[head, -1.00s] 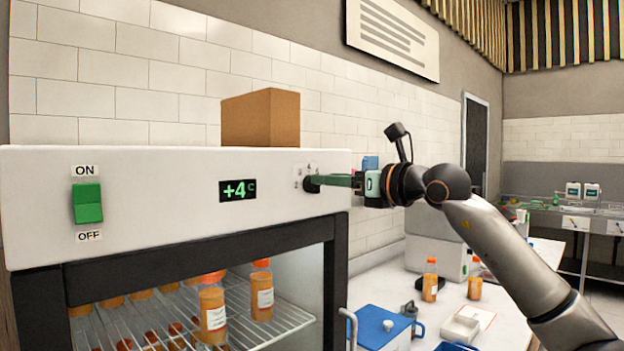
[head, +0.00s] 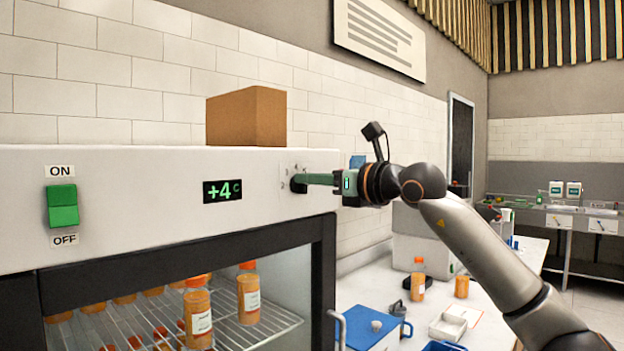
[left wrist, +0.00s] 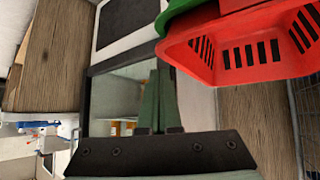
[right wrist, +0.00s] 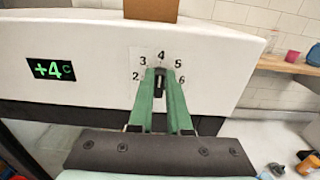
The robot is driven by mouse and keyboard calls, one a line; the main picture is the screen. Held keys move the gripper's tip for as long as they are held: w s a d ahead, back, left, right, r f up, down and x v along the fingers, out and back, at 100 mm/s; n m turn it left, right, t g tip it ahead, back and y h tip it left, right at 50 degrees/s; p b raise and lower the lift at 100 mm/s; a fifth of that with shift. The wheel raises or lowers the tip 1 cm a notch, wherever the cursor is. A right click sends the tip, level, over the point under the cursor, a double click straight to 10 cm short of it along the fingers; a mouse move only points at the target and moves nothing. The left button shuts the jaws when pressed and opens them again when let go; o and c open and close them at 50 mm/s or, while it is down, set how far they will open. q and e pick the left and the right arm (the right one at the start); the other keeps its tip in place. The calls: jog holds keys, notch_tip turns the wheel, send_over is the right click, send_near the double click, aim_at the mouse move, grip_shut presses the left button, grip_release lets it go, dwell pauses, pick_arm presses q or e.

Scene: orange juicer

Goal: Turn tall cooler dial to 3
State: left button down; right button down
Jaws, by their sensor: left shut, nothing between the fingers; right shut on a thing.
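The tall cooler (head: 130,210) fills the left of the head view, with a green +4 °C display (head: 222,190). Its small black dial (right wrist: 160,88) sits on the white front panel, ringed by the numbers 2 to 6. In the right wrist view the dial's light mark stands about upright, toward the 4. My right gripper (right wrist: 160,76) is shut on the dial, one green finger on each side; it also shows in the head view (head: 298,182), partly hiding the dial. My left gripper (left wrist: 159,76) is shut and empty, seen only in the left wrist view.
A cardboard box (head: 247,117) stands on the cooler. A green ON/OFF switch (head: 62,206) is on the panel's left. Right of the cooler, a counter holds orange bottles (head: 418,280) and a blue box (head: 372,326). A red basket (left wrist: 240,48) is near my left gripper.

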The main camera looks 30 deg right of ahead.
dwell(0.6)
jog(key=shift+s+a+f+n+p, duration=0.1)
jog(key=shift+a+n+p, duration=0.05)
jog(key=shift+n, duration=1.3)
jog(key=shift+a+n+p, duration=0.1)
jog(key=shift+n+p, duration=0.05)
jog(key=shift+n, duration=1.25)
jog(key=shift+s+a+f+n+p, duration=0.1)
jog(key=shift+a+n+p, duration=0.05)
jog(key=shift+n, duration=1.3)
jog(key=c, duration=0.9)
grip_release()
jog(key=shift+o, duration=0.2)
